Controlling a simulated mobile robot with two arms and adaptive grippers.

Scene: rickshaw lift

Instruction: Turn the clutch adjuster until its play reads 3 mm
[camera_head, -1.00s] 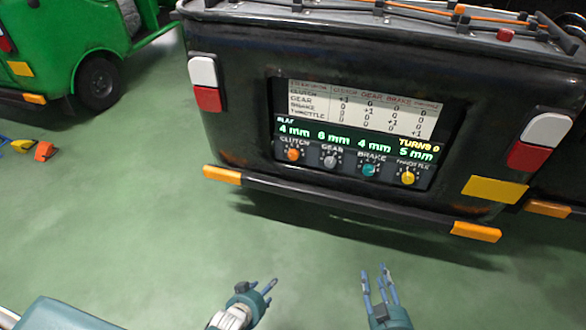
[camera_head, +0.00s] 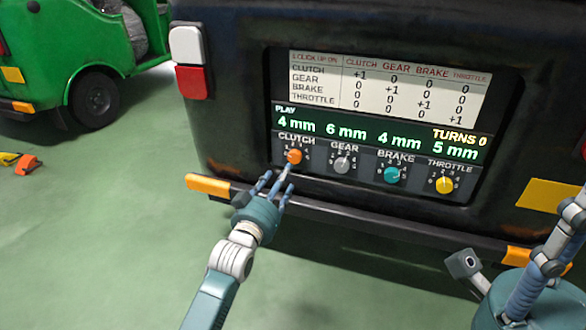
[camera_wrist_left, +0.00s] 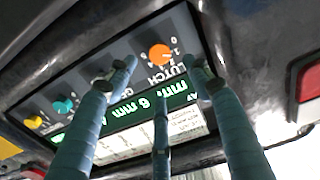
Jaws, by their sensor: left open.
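The orange clutch adjuster knob (camera_head: 294,156) sits at the left end of the knob row on the vehicle's rear panel. The display (camera_head: 375,133) above the knobs reads clutch 4 mm, gear 6 mm, brake 4 mm, throttle 5 mm, and TURNS 0. My left gripper (camera_head: 277,181) is open, with its fingers pointing up toward the clutch knob from just below it. In the left wrist view the clutch knob (camera_wrist_left: 160,54) appears between the spread fingertips; contact cannot be told. My right arm shows at the right edge, but its fingers are not seen.
A grey gear knob (camera_head: 342,164), a teal brake knob (camera_head: 391,175) and a yellow throttle knob (camera_head: 444,185) line up to the right. A white chart (camera_head: 390,85) is above. A dark bumper bar (camera_head: 350,205) runs below the panel. A green vehicle (camera_head: 85,55) stands at the left.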

